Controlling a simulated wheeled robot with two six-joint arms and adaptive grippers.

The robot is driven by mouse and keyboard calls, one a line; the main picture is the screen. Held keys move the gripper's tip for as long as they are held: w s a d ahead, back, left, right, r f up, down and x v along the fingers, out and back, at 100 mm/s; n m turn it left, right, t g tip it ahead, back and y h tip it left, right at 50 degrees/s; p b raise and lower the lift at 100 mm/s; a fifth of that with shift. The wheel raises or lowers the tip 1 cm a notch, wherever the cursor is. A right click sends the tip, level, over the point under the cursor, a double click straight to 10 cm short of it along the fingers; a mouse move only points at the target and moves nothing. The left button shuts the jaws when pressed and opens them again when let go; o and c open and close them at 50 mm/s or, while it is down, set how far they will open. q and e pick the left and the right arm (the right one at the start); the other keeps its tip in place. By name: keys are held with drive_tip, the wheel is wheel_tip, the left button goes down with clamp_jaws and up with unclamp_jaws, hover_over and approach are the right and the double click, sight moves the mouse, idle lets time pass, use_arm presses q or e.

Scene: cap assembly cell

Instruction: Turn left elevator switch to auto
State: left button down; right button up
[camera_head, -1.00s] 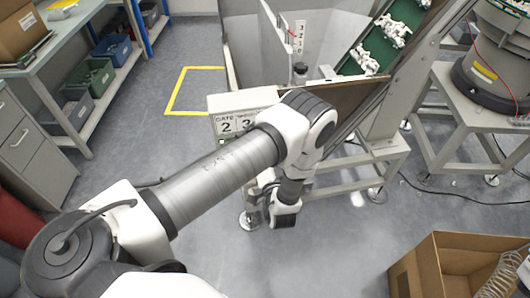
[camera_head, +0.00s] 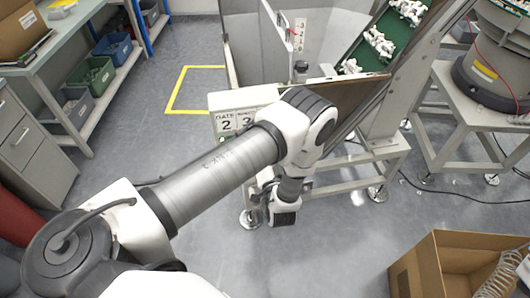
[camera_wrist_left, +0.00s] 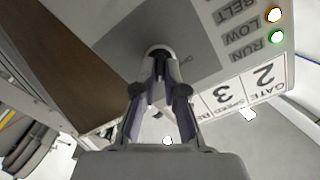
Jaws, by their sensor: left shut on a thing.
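The elevator control box (camera_head: 243,101) carries labels such as GATE 2 on its pale panel. The switch (camera_wrist_left: 158,51) is a round knob on a grey plate in the left wrist view. My left gripper (camera_wrist_left: 160,67) is shut on this knob, its fingers hiding much of it. The knob's pointer and most of its lettering cannot be made out. In the head view my left wrist hides the gripper's fingertips and the switch. My right gripper is not in view.
Lit lamps by LOW and RUN (camera_wrist_left: 277,37) sit beside the switch plate. The green inclined belt (camera_head: 394,22) carries white parts behind the box. An open cardboard box (camera_head: 420,268) stands at lower right.

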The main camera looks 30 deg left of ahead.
use_arm(q)
drive_tip(key=shift+n+b, duration=0.35)
drive_tip(key=shift+n, duration=3.25)
drive_tip(key=c, duration=1.2)
unclamp_jaws()
drive_tip(key=shift+c, duration=0.2)
drive_tip(key=v, duration=0.7)
drive_tip(key=shift+s+d, duration=0.1)
drive_tip(key=shift+d, duration=0.05)
